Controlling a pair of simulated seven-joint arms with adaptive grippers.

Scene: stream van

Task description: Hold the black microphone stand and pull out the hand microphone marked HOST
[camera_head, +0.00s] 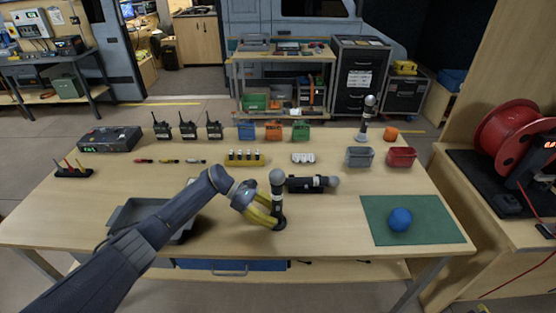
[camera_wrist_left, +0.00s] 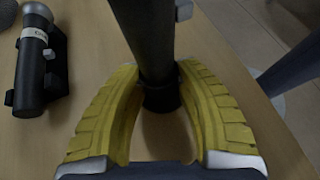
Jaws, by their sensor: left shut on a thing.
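An upright black microphone stand (camera_head: 278,208) is near the front middle of the table, with a grey microphone head (camera_head: 277,177) at its top. My left gripper (camera_head: 270,217) has its yellow fingers around the lower part of the stand. In the left wrist view the black tube (camera_wrist_left: 155,50) runs between the fingers, with a small grey knob beside it. Just right of it lies another black holder (camera_head: 308,184) on its side, with a labelled, grey-headed microphone (camera_wrist_left: 36,30) in it. I cannot read the labels to tell which says HOST. My right gripper is not in view.
A grey tray (camera_head: 122,217) lies under my left arm. A blue ball (camera_head: 400,219) rests on a green mat (camera_head: 380,234) at right. Another upright microphone (camera_head: 367,115) stands at the back right, near grey and red bins. Bare table lies left of the mat.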

